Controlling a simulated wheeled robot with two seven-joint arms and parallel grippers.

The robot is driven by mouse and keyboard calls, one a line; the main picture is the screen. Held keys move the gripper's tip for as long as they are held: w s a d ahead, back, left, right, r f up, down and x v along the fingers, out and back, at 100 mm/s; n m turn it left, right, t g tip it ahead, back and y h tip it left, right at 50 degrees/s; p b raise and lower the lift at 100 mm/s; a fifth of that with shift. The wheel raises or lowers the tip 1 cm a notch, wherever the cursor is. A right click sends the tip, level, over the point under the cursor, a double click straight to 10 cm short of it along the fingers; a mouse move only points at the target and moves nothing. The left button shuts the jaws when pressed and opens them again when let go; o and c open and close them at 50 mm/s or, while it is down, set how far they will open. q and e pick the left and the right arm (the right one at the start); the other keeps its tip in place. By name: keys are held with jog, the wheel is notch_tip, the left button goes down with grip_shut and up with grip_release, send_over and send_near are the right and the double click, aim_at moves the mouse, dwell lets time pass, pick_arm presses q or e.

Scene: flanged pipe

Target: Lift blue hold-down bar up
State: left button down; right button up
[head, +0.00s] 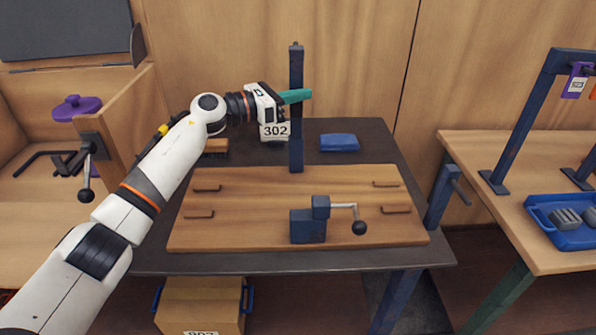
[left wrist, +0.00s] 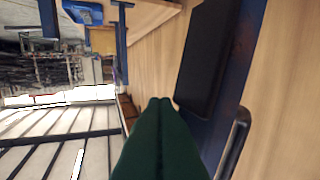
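The blue hold-down bar (head: 296,135) stands upright at the back edge of a wooden board (head: 245,220) on the dark table. In the left wrist view the bar (left wrist: 243,62) runs along the right side, with a long black pad (left wrist: 205,60) on it. My left gripper (head: 298,96) has its teal fingers across the front of the bar's upper part. The two fingers lie side by side, shut with nothing between them, close beside the bar (left wrist: 160,102). I cannot tell whether they touch it. My right gripper is not in view.
A blue clamp block (head: 307,228) with a crank and black ball knob (head: 359,228) sits at the board's front. A blue item (head: 339,142) lies behind the board. A wooden panel stands behind the table. A side table (head: 530,160) with a blue tray (head: 562,238) is at right.

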pick_arm(q)
jog(key=shift+w+r+b, duration=0.1)
jog(key=shift+w+b, duration=0.8)
jog(key=shift+b, duration=0.25)
jog(key=shift+w+r+b, duration=0.2)
jog(key=shift+w+b, duration=0.25)
jog(key=shift+w, duration=0.1)
jog(key=shift+w+r, duration=0.15)
jog(key=shift+r, duration=0.05)
